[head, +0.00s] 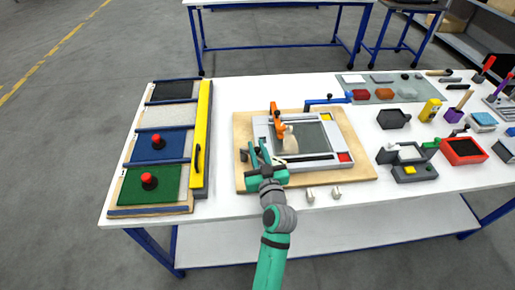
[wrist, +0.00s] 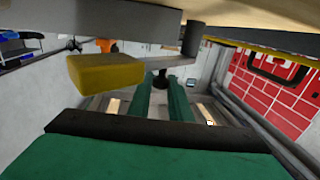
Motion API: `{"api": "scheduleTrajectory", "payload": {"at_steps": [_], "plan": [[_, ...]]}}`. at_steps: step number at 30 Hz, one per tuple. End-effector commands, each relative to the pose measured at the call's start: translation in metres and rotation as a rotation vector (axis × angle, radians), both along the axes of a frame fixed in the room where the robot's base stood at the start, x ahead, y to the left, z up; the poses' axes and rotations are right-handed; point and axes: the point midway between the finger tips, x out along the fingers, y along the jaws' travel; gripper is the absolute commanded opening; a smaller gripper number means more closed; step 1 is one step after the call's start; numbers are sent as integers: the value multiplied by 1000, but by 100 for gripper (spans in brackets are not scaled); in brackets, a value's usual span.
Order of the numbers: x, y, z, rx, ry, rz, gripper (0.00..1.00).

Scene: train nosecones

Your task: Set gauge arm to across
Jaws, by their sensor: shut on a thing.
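A wooden board (head: 363,172) on the table carries a grey frame (head: 312,164) around a dark panel. An orange lever (head: 275,113) stands at the frame's upper left, and a blue lever (head: 325,101) lies along the back edge. My gripper (head: 258,147) is at the frame's left side. In the wrist view its green fingers (wrist: 160,94) are shut on a small black knob (wrist: 160,77). Just above the knob a grey bar (wrist: 168,61) runs from a yellow block (wrist: 105,72) to a dark post (wrist: 194,40). I cannot tell surely which part is the gauge arm.
To the left is a panel with a blue pad (head: 160,147), a green pad (head: 150,185), red knobs and a yellow rail (head: 202,130). Bins and tools crowd the right.

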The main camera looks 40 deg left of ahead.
Motion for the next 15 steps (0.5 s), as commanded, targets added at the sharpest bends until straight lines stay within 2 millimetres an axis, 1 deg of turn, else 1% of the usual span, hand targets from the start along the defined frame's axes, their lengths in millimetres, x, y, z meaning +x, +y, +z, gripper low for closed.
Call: {"api": "scheduleTrajectory", "payload": {"at_steps": [1,2,3,4,12,15], "plan": [[1,-1,-2,-3,2,-2,0],[1,-1,-2,-3,2,-2,23],[1,-1,-2,-3,2,-2,32],[1,-1,-2,-3,2,-2,36],[0,-1,-1,-1,2,-1,36],[-2,-5,-2,-2,2,-2,36]]}}
